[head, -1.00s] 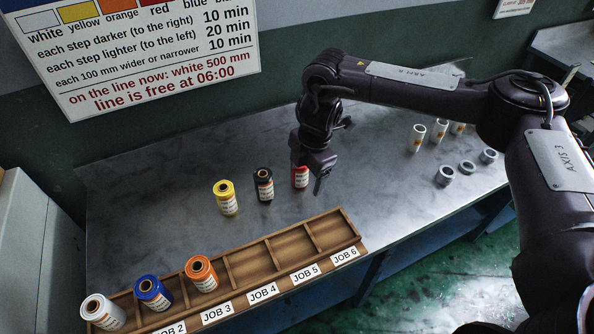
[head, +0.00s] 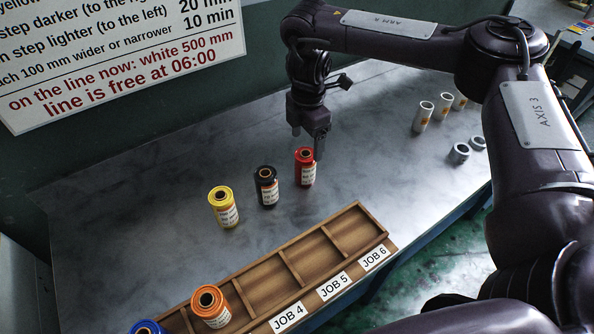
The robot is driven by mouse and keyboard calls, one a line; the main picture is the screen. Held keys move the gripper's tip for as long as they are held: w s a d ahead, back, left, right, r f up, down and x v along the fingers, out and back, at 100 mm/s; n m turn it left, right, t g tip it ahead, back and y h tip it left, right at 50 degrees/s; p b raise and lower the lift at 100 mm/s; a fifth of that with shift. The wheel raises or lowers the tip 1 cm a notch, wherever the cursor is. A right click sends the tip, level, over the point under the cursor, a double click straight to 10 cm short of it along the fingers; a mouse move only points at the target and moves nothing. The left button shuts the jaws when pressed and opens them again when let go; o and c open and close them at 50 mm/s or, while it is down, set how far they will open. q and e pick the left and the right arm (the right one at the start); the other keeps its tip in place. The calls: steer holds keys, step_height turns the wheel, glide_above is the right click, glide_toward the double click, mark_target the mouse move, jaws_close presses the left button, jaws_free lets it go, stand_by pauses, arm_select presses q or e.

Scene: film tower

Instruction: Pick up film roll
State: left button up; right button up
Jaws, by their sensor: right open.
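A yellow film roll (head: 223,208), a black film roll (head: 267,187) and a red film roll (head: 305,167) stand upright on the metal table, behind the wooden rack (head: 262,275). An orange film roll (head: 210,306) stands in the rack left of the JOB 4 slot, and part of a blue film roll (head: 147,328) shows at the bottom edge. My right gripper (head: 309,150) is open and points down, at or just behind the top of the red roll. Whether it touches the roll cannot be told. My left gripper is not in view.
The slots by the JOB 4, JOB 5 and JOB 6 labels are empty. A wall sign (head: 120,60) hangs behind. The table's left part is clear.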

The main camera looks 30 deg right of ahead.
mark_target(306, 154)
steer(key=shift+w+a+f, duration=0.15)
steer(key=shift+w+f, duration=0.05)
steer(key=shift+f, duration=0.65)
steer(key=shift+s+f, duration=0.1)
steer(key=shift+f, duration=0.65)
steer(key=f, duration=0.1)
steer(key=f+p, duration=0.1)
steer(key=f, duration=0.3)
steer(key=shift+w+d+p, duration=0.35)
steer(key=shift+w, duration=0.05)
steer(key=c, duration=1.1)
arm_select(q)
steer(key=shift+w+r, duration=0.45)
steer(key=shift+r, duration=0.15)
arm_select(e)
steer(key=shift+c, duration=0.4)
steer(key=shift+r, duration=0.15)
